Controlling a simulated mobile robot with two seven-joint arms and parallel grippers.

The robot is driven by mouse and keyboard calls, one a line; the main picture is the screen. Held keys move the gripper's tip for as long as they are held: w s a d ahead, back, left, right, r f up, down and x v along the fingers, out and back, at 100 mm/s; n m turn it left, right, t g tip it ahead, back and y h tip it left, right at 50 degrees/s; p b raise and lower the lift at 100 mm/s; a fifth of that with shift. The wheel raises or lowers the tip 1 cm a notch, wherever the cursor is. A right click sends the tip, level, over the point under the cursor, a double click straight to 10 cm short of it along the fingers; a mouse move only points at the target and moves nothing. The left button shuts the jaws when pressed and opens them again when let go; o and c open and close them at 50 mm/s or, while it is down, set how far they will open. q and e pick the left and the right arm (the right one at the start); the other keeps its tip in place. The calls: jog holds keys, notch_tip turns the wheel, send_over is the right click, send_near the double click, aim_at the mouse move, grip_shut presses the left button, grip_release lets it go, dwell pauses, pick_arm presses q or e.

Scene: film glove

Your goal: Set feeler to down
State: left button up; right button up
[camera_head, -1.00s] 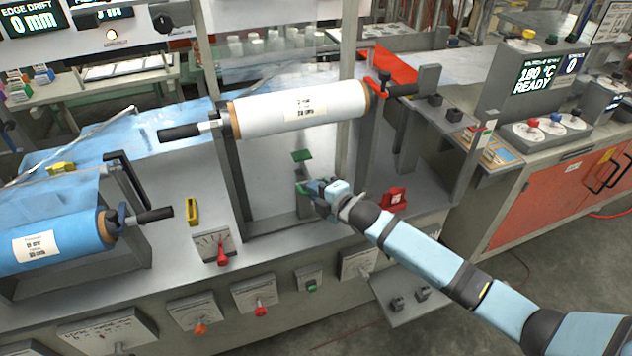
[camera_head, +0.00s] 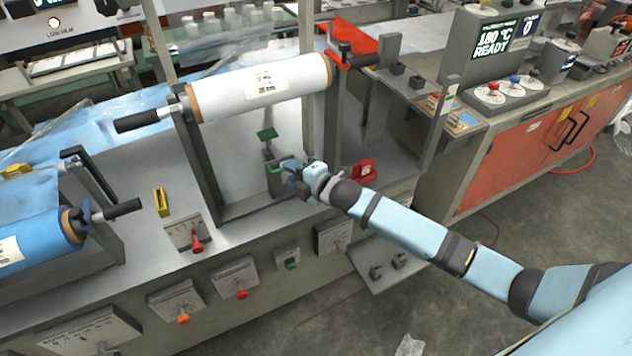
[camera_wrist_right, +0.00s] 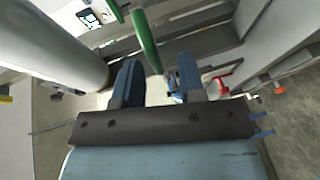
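The feeler appears to be the upright lever with a green pad (camera_head: 266,134) on top, standing below the white film roll (camera_head: 262,84). A second green part (camera_head: 275,167) shows lower on its post. My right gripper (camera_head: 285,166) is low beside this post, with its fingers pointing left. In the right wrist view, its two dark blue fingers (camera_wrist_right: 159,78) are spread apart. A green bar (camera_wrist_right: 146,42) crosses beyond the gap between them; I cannot tell whether it touches a finger. My left gripper is out of view.
A red block (camera_head: 362,172) sits right of the gripper. Grey uprights (camera_head: 197,165) carry the white roll. A dial with a red lever (camera_head: 196,243) and a yellow piece (camera_head: 161,202) are at left. A blue roll (camera_head: 35,240) is at far left.

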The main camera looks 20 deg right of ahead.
jog(key=v, duration=1.1)
jog(key=s+a+f+m+g+h+p, duration=0.1)
jog(key=s+a+f+m+p, duration=0.1)
jog(key=s+m, duration=0.4)
jog(key=s+a+f+m+g+h+p, duration=0.1)
jog(key=s+f+m+p, duration=0.1)
jog(key=s+m+p, duration=0.2)
jog(key=s+a+f+m+g+h+p, duration=0.1)
jog(key=s+m+p, duration=0.3)
jog(key=s+m, duration=0.5)
jog(key=s+a+f, duration=0.1)
jog(key=s, duration=0.2)
jog(key=shift+a+f, duration=0.3)
jog(key=shift+w+a, duration=0.1)
dwell(0.6)
